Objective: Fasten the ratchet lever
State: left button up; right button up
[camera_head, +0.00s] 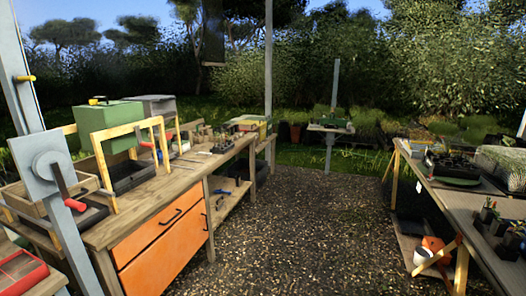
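A ratchet lever (62,184) shows at the left on a grey plate (31,160) fixed to a metal post. It has a dark bar and a red grip (75,205), and it slants down and to the right from a round hub (48,165). I cannot tell from this view whether it is latched. Neither of my grippers is in view.
A wooden workbench (112,228) with orange drawers (160,250) runs along the left. It carries a wooden frame (128,128), a green box (108,115) and trays. Another table (480,212) with plants stands right. The gravel floor (300,225) between them is clear.

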aim_at(16, 78)
jog(key=u, duration=2.8)
jog(key=i+l+z, duration=0.1)
jog(key=z, duration=0.35)
jog(key=i+z, duration=0.25)
jog(key=z, duration=0.2)
jog(key=i+z, duration=0.2)
jog(key=z, duration=0.25)
